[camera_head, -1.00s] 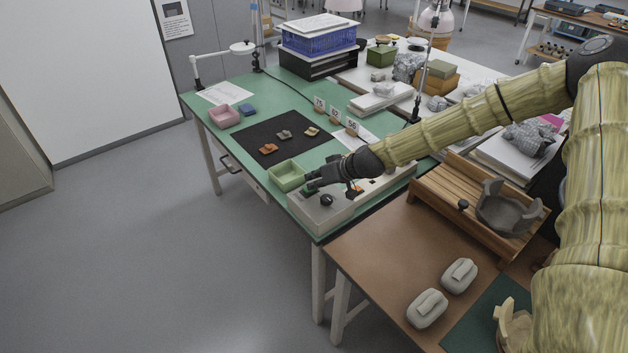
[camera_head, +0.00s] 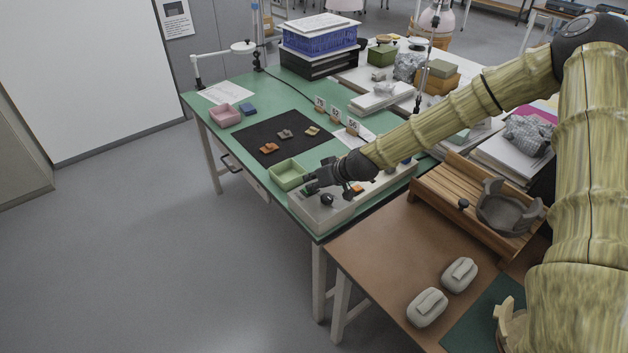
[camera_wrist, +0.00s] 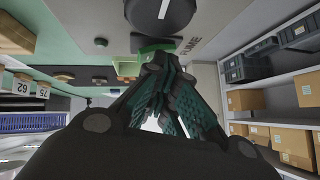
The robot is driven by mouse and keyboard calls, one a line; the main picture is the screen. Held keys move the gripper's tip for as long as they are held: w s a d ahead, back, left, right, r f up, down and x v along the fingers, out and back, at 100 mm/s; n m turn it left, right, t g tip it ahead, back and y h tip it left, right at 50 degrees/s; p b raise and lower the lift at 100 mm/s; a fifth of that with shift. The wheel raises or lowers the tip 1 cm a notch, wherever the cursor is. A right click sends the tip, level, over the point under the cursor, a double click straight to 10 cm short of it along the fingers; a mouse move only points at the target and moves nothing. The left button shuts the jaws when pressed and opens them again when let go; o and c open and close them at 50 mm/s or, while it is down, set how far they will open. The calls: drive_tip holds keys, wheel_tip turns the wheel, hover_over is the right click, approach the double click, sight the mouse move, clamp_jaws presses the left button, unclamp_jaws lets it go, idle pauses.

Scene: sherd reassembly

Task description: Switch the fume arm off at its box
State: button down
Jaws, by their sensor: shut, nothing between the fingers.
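The box is a long pale grey case (camera_head: 330,214) along the near right edge of the green table. A round black knob (camera_head: 327,200) stands on its top and shows large in the wrist view (camera_wrist: 160,12). Beside the knob in the wrist view is printed lettering that reads "FUME" (camera_wrist: 190,42). A green part (camera_wrist: 152,49), perhaps a switch, lies just beyond my fingertips; I cannot tell whether they touch it. My gripper (camera_head: 307,188) is shut and empty, low over the box's left end. Its fingers hide part of the green piece. I cannot tell its switch position.
A pale green tray (camera_head: 289,173) stands close beside the box and my fingers. A black mat (camera_head: 262,144) with sherds lies beyond it. Numbered cards (camera_head: 336,114) stand behind. A wooden rack (camera_head: 450,212) is on the brown table at right.

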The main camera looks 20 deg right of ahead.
drive_tip(key=shift+d+f, duration=0.3)
drive_tip(key=shift+f, duration=0.05)
drive_tip(key=shift+w+d+f, duration=0.15)
drive_tip(key=shift+d, duration=0.5)
drive_tip(key=r, duration=0.1)
drive_tip(key=d+r+p, duration=0.1)
drive_tip(key=r, duration=0.1)
drive_tip(key=r+p, duration=0.1)
drive_tip(key=shift+w+d+r, duration=0.15)
drive_tip(key=shift+w+r, duration=0.1)
drive_tip(key=shift+w, duration=0.15)
drive_tip(key=shift+s+d+r, duration=0.1)
drive_tip(key=shift+s+d, duration=0.1)
drive_tip(key=shift+s, duration=0.05)
drive_tip(key=shift+b+v, duration=0.35)
drive_tip(key=shift+v, duration=0.45)
drive_tip(key=b+v, duration=0.1)
drive_tip(key=v, duration=0.6)
drive_tip(key=shift+d+r, duration=0.3)
drive_tip(key=shift+d, duration=0.05)
